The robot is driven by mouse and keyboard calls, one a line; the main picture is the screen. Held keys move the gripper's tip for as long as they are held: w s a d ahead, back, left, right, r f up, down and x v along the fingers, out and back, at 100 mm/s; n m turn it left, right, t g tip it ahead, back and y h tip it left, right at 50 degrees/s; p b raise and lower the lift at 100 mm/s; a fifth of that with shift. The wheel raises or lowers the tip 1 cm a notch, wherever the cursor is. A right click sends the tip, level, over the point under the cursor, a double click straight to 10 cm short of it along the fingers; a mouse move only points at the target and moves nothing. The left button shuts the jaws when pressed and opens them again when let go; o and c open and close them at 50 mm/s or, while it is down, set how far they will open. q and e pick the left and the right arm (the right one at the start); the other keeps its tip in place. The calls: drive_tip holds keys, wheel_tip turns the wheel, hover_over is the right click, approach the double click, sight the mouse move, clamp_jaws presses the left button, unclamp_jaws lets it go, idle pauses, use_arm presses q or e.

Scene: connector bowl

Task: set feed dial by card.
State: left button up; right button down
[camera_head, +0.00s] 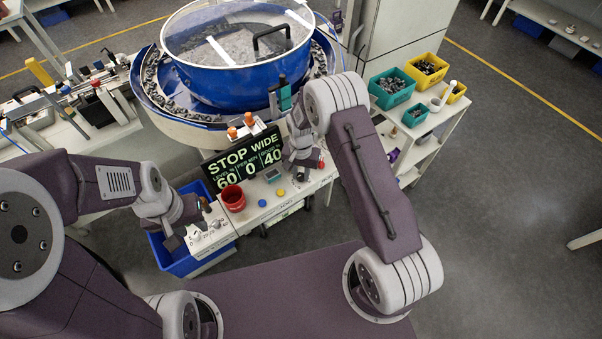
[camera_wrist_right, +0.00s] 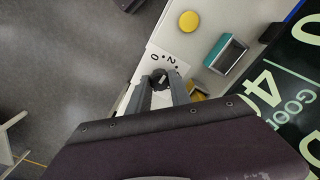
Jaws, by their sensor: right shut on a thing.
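In the right wrist view my right gripper (camera_wrist_right: 160,84) is shut on a dark round dial knob (camera_wrist_right: 159,76) with a pale mark on its top. The knob sits on a white plate (camera_wrist_right: 152,58) printed with 0 and 2; the fingers hide other marks. In the head view my right gripper (camera_head: 300,163) is at the right of the black display (camera_head: 242,160), and the knob cannot be made out. The display reads STOP WIDE, level 60, per min 0, good % 40. My left gripper (camera_head: 178,238) is by the white panel (camera_head: 210,238) at the left; its jaws are unclear.
A red cup (camera_head: 232,198), a yellow button (camera_head: 281,192), a blue button (camera_head: 262,203) and a teal-framed device (camera_head: 272,174) are on the console. The blue bowl feeder (camera_head: 240,75) stands behind. Bins of parts (camera_head: 392,87) are on the right shelf. A blue crate (camera_head: 178,262) is below left.

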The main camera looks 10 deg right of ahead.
sight(301, 175)
drive_tip(key=shift+s, duration=0.1)
drive_tip(key=c, duration=1.2)
unclamp_jaws()
drive_tip(key=shift+a, duration=0.1)
drive_tip(key=shift+r, duration=0.1)
drive_tip(key=shift+r, duration=0.35)
wheel_tip(301, 175, up, 8)
drive_tip(key=shift+f+b, duration=0.1)
drive_tip(key=shift+b, duration=0.75)
drive_tip(key=shift+r, duration=0.25)
